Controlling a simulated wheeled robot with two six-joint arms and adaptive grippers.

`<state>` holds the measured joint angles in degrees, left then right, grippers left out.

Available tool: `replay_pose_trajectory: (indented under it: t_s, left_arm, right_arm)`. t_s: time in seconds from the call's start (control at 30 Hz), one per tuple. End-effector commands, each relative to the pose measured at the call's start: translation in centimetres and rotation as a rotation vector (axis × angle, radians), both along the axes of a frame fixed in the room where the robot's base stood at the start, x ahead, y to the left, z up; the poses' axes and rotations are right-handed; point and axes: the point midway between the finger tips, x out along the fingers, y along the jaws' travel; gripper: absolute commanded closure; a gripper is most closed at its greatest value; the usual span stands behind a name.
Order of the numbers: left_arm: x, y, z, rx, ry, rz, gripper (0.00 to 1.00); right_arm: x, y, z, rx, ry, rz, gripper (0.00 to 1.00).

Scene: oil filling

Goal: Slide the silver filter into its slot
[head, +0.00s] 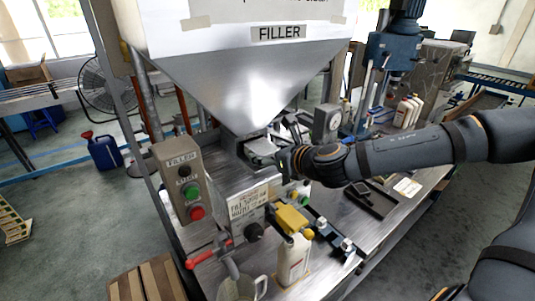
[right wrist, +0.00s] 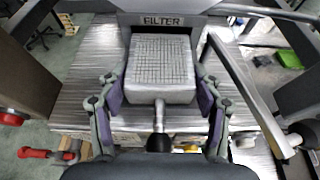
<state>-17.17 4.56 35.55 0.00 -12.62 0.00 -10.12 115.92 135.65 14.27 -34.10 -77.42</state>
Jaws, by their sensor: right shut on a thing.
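The silver filter (right wrist: 160,62) is a metal block with a mesh top and a short rod with a dark knob (right wrist: 158,142) on its near side. My right gripper (right wrist: 160,100) is shut on the filter, one finger along each side. The slot lies under the FILTER label (right wrist: 161,21). The filter's far end is at the slot mouth, lined up with it; how far it reaches inside is hard to tell. In the head view the filter (head: 262,147) shows just below the hopper, with my right gripper (head: 283,158) at its right side. My left gripper is not in view.
The steel hopper (head: 250,80) hangs close above the filter. A button box (head: 183,180) stands left. A white bottle (head: 293,260), a metal jug (head: 240,288) and a red-handled valve (head: 210,255) are in front.

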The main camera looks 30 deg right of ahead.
Motion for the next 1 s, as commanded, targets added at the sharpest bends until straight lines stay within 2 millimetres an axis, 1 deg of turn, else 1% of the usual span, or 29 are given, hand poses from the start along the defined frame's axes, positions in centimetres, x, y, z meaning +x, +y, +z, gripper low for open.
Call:
replay_pose_trajectory:
  t_s: [0.13, 0.27, 0.3, 0.47, 0.5, 0.83, 0.93, 1.0]
  left_arm:
    - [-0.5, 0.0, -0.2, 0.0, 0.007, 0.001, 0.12]
    - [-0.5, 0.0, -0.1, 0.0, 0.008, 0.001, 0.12]
    - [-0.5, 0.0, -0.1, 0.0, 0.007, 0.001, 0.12]
    - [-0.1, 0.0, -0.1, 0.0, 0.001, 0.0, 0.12]
    - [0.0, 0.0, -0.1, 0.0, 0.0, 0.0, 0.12]
    - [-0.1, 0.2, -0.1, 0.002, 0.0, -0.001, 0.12]
    - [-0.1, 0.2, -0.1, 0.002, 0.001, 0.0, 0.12]
    - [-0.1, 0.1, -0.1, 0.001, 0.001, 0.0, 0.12]
  right_arm:
    - [0.1, -0.1, -0.1, 0.0, -0.001, 0.0, 0.8]
    - [0.1, -0.1, -0.1, 0.0, -0.001, 0.0, 0.8]
    - [0.1, -0.1, -0.1, 0.0, -0.001, 0.0, 0.32]
    - [0.1, -0.1, -0.1, 0.0, 0.0, 0.0, 0.1]
    - [0.1, -0.1, -0.1, 0.0, 0.0, 0.0, 0.08]
    - [0.1, -0.1, 0.0, 0.0, 0.0, 0.0, 0.08]
    - [0.1, -0.1, 1.1, 0.0, -0.003, -0.001, 0.08]
    - [0.1, -0.1, 2.5, 0.001, -0.006, -0.001, 0.08]
